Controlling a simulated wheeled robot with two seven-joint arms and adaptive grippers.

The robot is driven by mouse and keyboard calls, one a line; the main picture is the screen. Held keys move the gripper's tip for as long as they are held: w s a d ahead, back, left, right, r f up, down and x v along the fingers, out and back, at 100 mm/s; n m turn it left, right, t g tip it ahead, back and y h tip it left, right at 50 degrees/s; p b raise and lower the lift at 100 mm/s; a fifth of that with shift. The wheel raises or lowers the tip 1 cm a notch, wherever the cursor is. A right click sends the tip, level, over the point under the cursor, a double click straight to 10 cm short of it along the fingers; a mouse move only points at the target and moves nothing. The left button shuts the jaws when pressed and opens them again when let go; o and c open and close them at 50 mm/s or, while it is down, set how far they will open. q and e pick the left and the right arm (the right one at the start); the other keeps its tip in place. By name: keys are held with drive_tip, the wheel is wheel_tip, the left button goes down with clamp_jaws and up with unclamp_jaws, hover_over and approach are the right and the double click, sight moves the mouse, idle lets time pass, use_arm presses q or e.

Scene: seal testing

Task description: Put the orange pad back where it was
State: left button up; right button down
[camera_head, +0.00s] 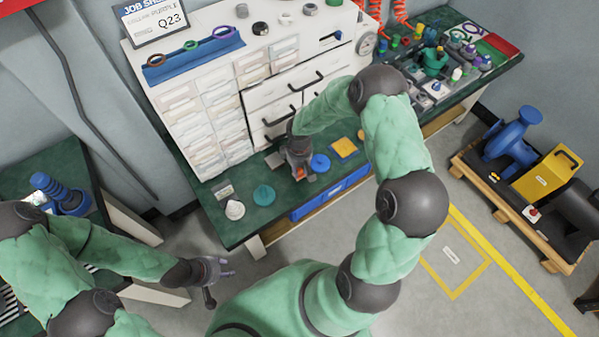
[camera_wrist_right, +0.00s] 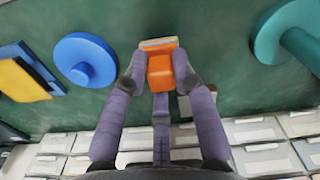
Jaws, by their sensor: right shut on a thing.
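The orange pad (camera_wrist_right: 160,73) is a small block between the two fingertips of my right gripper (camera_wrist_right: 158,70) in the right wrist view. My right gripper is shut on it. In the head view, my right gripper (camera_head: 300,170) is over the green bench top, and only a small orange patch shows there. Whether the pad touches the bench is unclear. My left gripper (camera_head: 212,278) is low at the left in the head view, away from the bench, with its fingers apart and nothing between them.
A blue round piece (camera_head: 320,163) and a yellow square (camera_head: 344,147) lie right of my right gripper in the head view. A teal round piece (camera_head: 264,194) and a white one (camera_head: 235,210) lie to its left. White drawers (camera_head: 205,125) stand behind.

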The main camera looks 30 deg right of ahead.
drive_tip(key=shift+f, duration=0.7)
drive_tip(key=shift+f+b, duration=0.2)
drive_tip(key=shift+b, duration=0.1)
drive_tip(key=c, duration=1)
unclamp_jaws()
drive_tip(key=shift+r, duration=0.15)
